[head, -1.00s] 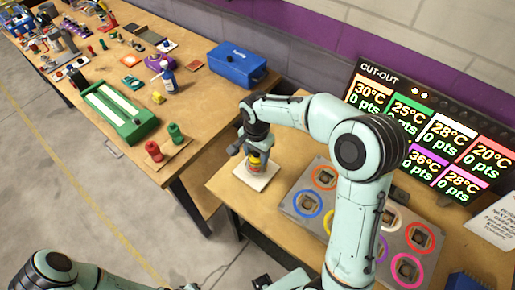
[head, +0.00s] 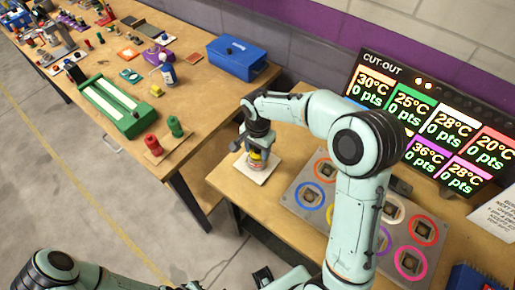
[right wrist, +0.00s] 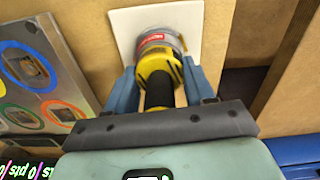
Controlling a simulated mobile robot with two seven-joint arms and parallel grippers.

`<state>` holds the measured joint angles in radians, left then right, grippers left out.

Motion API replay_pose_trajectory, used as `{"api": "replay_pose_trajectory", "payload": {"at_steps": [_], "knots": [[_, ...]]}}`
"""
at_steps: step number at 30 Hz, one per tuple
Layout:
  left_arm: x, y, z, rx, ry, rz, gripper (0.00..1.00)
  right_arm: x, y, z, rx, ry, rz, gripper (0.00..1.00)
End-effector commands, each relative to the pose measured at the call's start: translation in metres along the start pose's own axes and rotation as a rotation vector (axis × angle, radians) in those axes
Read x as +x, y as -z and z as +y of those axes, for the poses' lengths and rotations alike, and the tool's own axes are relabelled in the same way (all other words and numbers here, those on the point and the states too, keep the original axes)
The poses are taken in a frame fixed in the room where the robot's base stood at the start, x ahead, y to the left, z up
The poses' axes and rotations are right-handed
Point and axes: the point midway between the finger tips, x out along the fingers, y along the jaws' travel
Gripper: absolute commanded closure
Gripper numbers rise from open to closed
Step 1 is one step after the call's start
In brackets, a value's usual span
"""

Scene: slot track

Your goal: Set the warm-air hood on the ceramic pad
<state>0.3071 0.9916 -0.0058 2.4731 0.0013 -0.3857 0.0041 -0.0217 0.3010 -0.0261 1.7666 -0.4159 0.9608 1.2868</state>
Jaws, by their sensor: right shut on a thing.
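The warm-air hood (head: 257,158) is a yellow and dark piece with a red label and a grey lower end. It also shows in the right wrist view (right wrist: 157,62). My right gripper (head: 257,143) is shut on it, with one blue-grey finger on each side. The hood is upright over the white square ceramic pad (head: 262,175), within its edges. Its lower end is at or very close to the pad; the exact contact is hidden. The pad also shows in the right wrist view (right wrist: 125,24). My left arm is at the bottom left; its gripper is not clearly shown.
Right of the pad lies a grey plate (head: 307,195) with coloured rings around square sockets. Behind it stands the CUT-OUT display (head: 440,125). The neighbouring table holds a green track (head: 115,105), red and green pegs and a blue box (head: 237,60). A gap separates the tables.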

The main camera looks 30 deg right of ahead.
Motion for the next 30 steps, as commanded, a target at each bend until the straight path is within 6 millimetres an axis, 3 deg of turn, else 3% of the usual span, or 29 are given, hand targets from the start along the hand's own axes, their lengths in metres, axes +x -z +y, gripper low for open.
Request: {"api": "replay_pose_trajectory", "payload": {"at_steps": [6, 7, 9, 10, 20, 25, 30], "knots": [[0.002, -0.001, -0.001, 0.0, 0.0, -0.001, 1.0, 0.002, 0.0, -0.001, 0.0, 0.002, 0.001, 1.0], [0.002, -0.001, -0.001, 0.0, 0.0, -0.001, 1.0, 0.002, 0.0, -0.001, 0.0, 0.002, 0.001, 0.44], [0.002, -0.001, -0.001, 0.0, 0.0, -0.001, 1.0, 0.002, 0.0, -0.001, 0.0, 0.002, 0.001, 0.21], [0.002, -0.001, -0.001, 0.0, 0.0, -0.001, 1.0, 0.002, 0.0, -0.001, 0.0, 0.002, 0.001, 0.17], [0.001, -0.001, -0.001, 0.0, 0.0, -0.001, 1.0, 0.0, 0.0, 0.0, 0.0, 0.0, 0.0, 0.17], [-0.001, 0.0, 0.0, 0.0, 0.0, 0.0, 1.0, -0.023, 0.0, -0.001, -0.001, 0.004, 0.002, 0.17], [-0.006, 0.002, 0.003, 0.001, -0.001, 0.003, 1.0, -0.063, 0.0, -0.002, 0.0, 0.007, 0.003, 0.17]]}}
